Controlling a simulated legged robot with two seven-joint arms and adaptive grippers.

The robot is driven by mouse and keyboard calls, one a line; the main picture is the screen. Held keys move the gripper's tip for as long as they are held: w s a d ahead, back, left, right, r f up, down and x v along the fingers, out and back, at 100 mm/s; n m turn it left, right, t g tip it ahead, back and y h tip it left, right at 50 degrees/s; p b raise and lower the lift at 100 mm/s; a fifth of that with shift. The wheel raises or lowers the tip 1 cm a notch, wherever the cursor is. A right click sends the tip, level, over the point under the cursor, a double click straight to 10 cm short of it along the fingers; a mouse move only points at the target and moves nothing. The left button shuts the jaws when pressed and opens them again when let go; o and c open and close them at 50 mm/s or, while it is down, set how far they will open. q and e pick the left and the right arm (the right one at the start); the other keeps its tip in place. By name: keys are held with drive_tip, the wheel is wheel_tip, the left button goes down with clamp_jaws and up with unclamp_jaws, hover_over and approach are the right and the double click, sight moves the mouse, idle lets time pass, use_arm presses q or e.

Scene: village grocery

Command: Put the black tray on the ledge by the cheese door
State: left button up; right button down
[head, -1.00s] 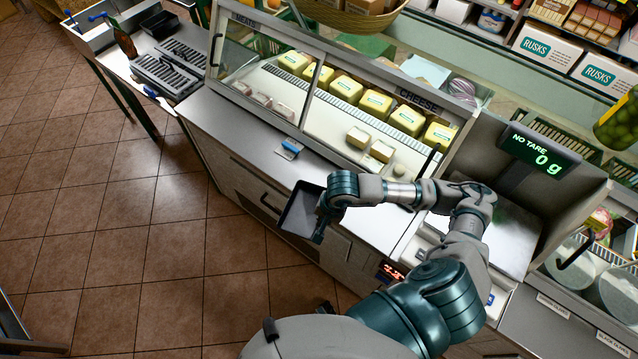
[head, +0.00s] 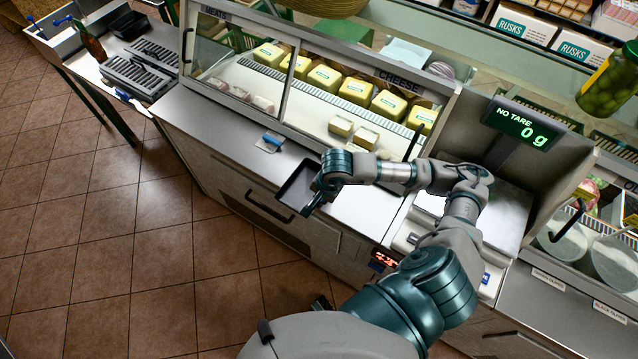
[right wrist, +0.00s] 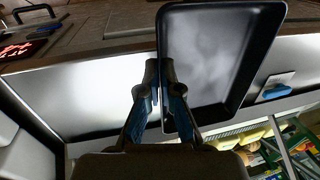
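The black tray (head: 293,187) is a shallow rectangular pan, held tilted at the front edge of the steel ledge (head: 225,122), partly overlapping it in the head view. I cannot tell whether it touches the ledge. My right gripper (head: 322,190) is shut on the tray's rim. In the right wrist view the fingers (right wrist: 160,75) pinch one side wall of the tray (right wrist: 212,58), which appears empty. The cheese door (head: 365,85) is the glass panel under the CHEESE label, behind the ledge. My left gripper is not in view.
A small card with a blue item (head: 271,141) lies on the ledge left of the tray. The scale (head: 500,215) stands to the right, its display (head: 525,122) reading 0 g. A side table (head: 125,50) with slotted trays is at the far left. The ledge's left part is clear.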

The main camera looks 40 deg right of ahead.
drive_tip(key=w+d, duration=0.1)
drive_tip(key=w, duration=0.1)
drive_tip(key=w+d, duration=0.1)
drive_tip(key=w, duration=0.1)
drive_tip(key=w+d, duration=0.1)
drive_tip(key=w, duration=0.1)
drive_tip(key=shift+w+d+f+p, duration=0.15)
drive_tip(key=shift+d+f+p, duration=0.1)
drive_tip(key=shift+f+p, duration=0.1)
drive_tip(key=x, duration=0.3)
drive_tip(key=shift+s+d+f, duration=0.25)
drive_tip(key=shift+s+f, duration=0.05)
drive_tip(key=c, duration=1.3)
unclamp_jaws()
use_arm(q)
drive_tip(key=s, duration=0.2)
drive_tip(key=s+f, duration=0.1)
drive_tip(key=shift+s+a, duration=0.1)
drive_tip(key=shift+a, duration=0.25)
use_arm(e)
drive_tip(key=shift+r, duration=0.15)
drive_tip(key=v, duration=1.1)
drive_tip(key=shift+r, duration=0.15)
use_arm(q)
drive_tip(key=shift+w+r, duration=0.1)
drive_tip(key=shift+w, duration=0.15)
use_arm(e)
drive_tip(key=shift+s+r, duration=0.1)
drive_tip(key=shift+r, duration=0.15)
